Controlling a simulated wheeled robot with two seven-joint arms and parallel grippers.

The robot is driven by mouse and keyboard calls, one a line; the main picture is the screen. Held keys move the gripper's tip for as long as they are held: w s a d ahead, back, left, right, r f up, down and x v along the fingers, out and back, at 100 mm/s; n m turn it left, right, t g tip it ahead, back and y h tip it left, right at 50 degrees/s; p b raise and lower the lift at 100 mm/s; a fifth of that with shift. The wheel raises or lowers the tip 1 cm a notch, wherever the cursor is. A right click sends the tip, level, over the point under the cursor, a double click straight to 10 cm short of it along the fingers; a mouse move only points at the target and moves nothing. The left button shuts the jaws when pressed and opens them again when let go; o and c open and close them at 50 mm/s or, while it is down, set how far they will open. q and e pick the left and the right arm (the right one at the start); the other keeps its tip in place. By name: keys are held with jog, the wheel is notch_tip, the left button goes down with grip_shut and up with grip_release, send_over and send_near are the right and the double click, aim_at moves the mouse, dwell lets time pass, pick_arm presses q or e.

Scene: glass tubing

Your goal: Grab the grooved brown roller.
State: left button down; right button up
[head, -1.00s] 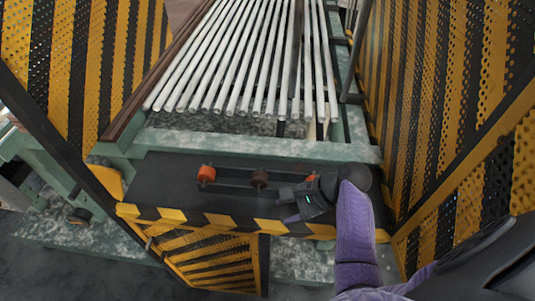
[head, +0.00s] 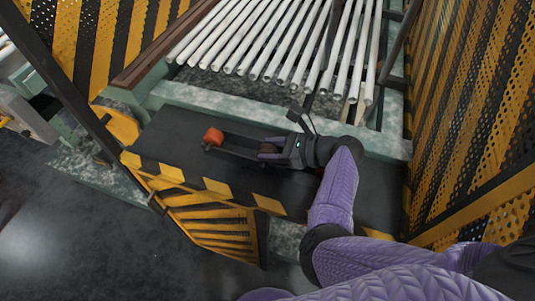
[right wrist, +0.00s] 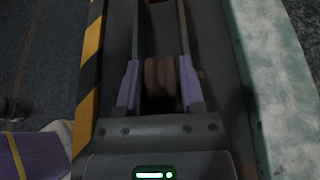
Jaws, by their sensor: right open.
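The grooved brown roller (right wrist: 161,76) sits between the two purple-lined fingers of my right gripper (right wrist: 159,88) in the right wrist view. The fingers stand on either side of it, and the gripper is open. Whether either finger touches the roller is hard to tell. My left gripper is not in view.
The black ledge (head: 175,138) has a yellow-striped front edge. White glass tubes (head: 262,50) lie on a rack behind. Perforated striped guards (head: 465,110) close off the right and left.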

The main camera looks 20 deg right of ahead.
jog(key=shift+c, duration=0.4)
grip_shut()
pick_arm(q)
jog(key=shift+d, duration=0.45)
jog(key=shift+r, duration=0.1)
pick_arm(e)
jog(key=shift+r, duration=0.1)
